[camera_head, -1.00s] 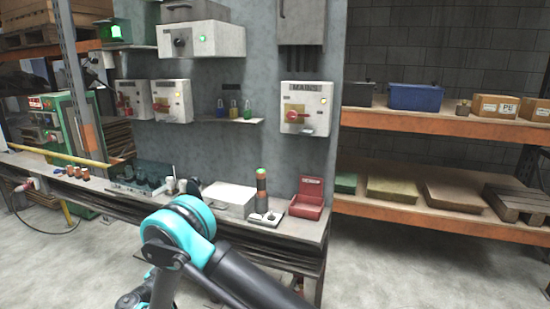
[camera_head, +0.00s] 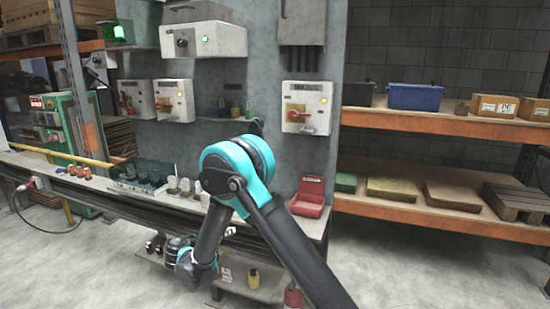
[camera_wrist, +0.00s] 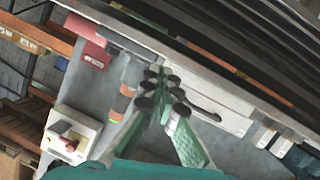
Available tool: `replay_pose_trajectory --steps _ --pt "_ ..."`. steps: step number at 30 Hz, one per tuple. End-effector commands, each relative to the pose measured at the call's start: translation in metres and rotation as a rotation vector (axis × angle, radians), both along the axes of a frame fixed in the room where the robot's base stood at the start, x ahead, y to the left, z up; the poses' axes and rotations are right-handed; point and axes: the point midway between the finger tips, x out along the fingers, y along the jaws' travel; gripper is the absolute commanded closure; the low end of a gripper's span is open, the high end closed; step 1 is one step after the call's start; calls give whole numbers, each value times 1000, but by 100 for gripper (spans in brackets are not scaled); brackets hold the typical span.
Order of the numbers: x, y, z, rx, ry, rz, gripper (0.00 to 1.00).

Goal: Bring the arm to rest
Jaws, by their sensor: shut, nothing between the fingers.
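My arm crosses the head view, with its teal and black elbow (camera_head: 238,170) raised in front of the workbench. A forearm link slopes down from it to a teal wrist joint (camera_head: 182,252) low in front of the bench. My gripper's fingers cannot be made out in the head view. In the wrist view my gripper (camera_wrist: 165,82) has two green fingers with black pads that come together. Nothing shows between them.
The bench (camera_head: 95,190) runs behind my arm, holding an open red box (camera_head: 308,198) and several small parts. A mains switch box (camera_head: 307,107) is on the grey panel above. Orange shelving (camera_head: 440,122) stands right. The floor at lower right is clear.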

Motion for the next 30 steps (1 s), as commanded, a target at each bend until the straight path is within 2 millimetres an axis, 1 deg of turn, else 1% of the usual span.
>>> replay_pose_trajectory --steps 1,2,3,4,7,8,9,11,12,14,15,18,20,21,25,29,30 --pt "5 -29 8 -5 54 -18 100" --pt "7 -44 10 -7 89 -25 100" --pt "8 -63 13 -10 135 -32 100" --pt "8 -76 16 -11 169 -36 100" --pt "5 -122 22 -6 277 -43 100" --pt "3 -135 24 -3 309 -44 100" --pt "-1 -153 25 3 350 -44 100" --pt "-9 -178 28 14 409 -41 100" --pt "-15 -194 29 23 447 -40 100" --pt "-26 -218 31 38 502 -33 100" --pt "-34 -232 32 51 536 -26 100" --pt "-57 -267 33 86 614 -9 100" --pt "-72 -284 32 109 656 7 100" --pt "-83 -296 32 127 683 18 100" --pt "-121 -327 29 188 753 59 100" --pt "-162 -349 25 255 802 108 100" --pt "-174 -355 23 275 814 124 100"
